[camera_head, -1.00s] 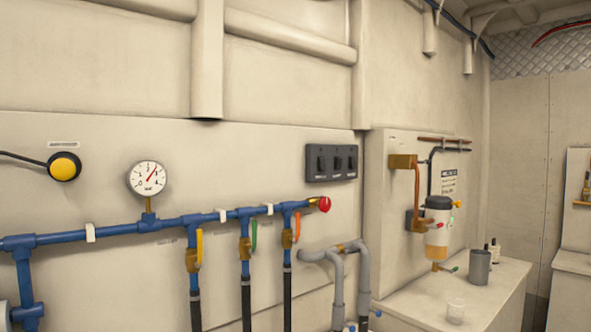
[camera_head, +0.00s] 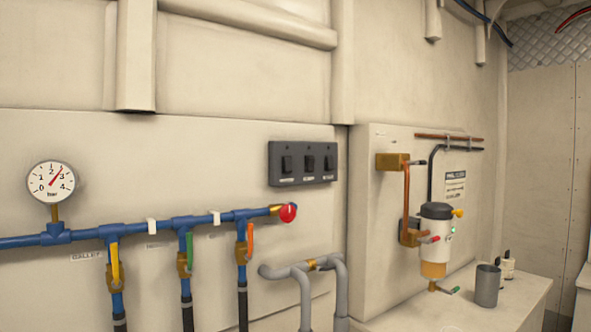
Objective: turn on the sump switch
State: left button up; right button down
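A dark switch panel (camera_head: 303,163) is fixed to the cream wall in the middle of the view. It carries three rocker switches side by side: a left one (camera_head: 287,164), a middle one (camera_head: 310,163) and a right one (camera_head: 328,162). Each has a small label below it, too small to read, so I cannot tell which is the sump switch or how each is set. Neither of my grippers is in view.
Below the panel runs a blue pipe (camera_head: 150,228) with several coloured valve handles and a red knob (camera_head: 288,213). A pressure gauge (camera_head: 51,182) is at left. Grey pipes (camera_head: 300,270) and a filter unit (camera_head: 435,238) stand right. A grey cup (camera_head: 487,285) sits on the ledge.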

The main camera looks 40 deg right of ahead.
aim_at(310, 164)
jog(key=l+u, duration=0.15)
jog(key=l, duration=1.55)
